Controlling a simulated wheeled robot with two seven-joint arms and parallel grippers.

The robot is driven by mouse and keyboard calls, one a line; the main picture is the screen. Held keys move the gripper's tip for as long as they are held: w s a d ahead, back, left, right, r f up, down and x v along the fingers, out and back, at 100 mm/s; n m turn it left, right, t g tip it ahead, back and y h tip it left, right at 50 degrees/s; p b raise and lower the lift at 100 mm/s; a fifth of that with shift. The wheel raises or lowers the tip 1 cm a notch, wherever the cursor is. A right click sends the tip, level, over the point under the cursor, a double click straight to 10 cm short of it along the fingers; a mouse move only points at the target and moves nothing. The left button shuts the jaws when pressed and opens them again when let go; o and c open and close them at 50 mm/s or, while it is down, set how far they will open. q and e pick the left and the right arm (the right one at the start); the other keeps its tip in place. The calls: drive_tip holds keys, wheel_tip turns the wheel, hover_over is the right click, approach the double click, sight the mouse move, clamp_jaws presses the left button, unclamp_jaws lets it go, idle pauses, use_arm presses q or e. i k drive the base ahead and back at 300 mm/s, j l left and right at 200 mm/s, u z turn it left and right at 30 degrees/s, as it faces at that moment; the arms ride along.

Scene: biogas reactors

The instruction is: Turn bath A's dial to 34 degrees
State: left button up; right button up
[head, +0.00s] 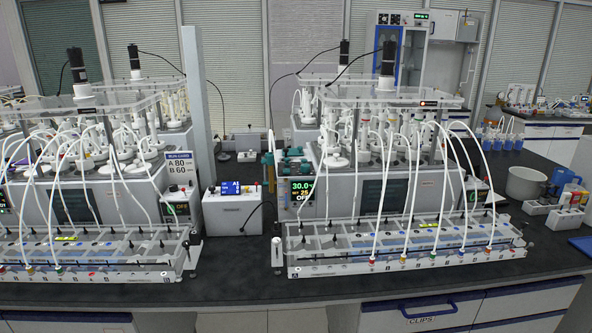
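Bath A is the reactor unit on the right, whose front rack (405,268) seems to carry a small A mark at its left corner. Its dark display (303,192) on the left of the front face reads 30.0 °C in green, with a smaller set line that looks like 25 and the word OFF. The dial cannot be made out clearly at this size. Neither of my grippers is in view.
A second bath (90,205) stands at the left. A sign (179,168) reads A 80, B 60. Between the baths are a grey post (197,105) and a white box (232,220) with a blue screen. White tubes (375,190) arch over bath A's front. The dark bench front edge (240,295) is clear.

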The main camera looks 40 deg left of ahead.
sight(305, 168)
drive_tip(key=i+u, duration=0.2)
drive_tip(key=u, duration=1.3)
